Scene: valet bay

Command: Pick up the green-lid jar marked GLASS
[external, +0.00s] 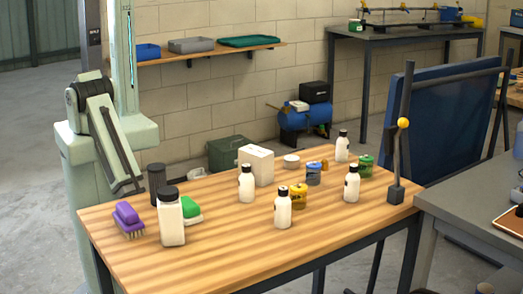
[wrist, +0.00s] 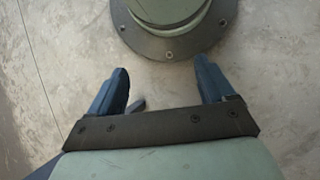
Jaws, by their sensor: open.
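A small jar with a green lid (external: 365,167) stands on the wooden table toward its right end, in the external view. Its label is too small to read. It stands just right of and in front of a white bottle with a dark cap. My gripper (wrist: 160,78) shows in the wrist view with its two blue-grey fingers apart and nothing between them. It is over the bare floor near a round base plate, away from the jar. In the external view the fingers cannot be made out. The jar is not in the wrist view.
A blue-lid jar (external: 314,173) and a yellow-lid jar (external: 298,197) stand left of the green-lid jar, among several white bottles. A post with a yellow ball (external: 403,124) rises at the table's right end. A large white bottle (external: 171,222) and purple brush (external: 128,218) stand at the left.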

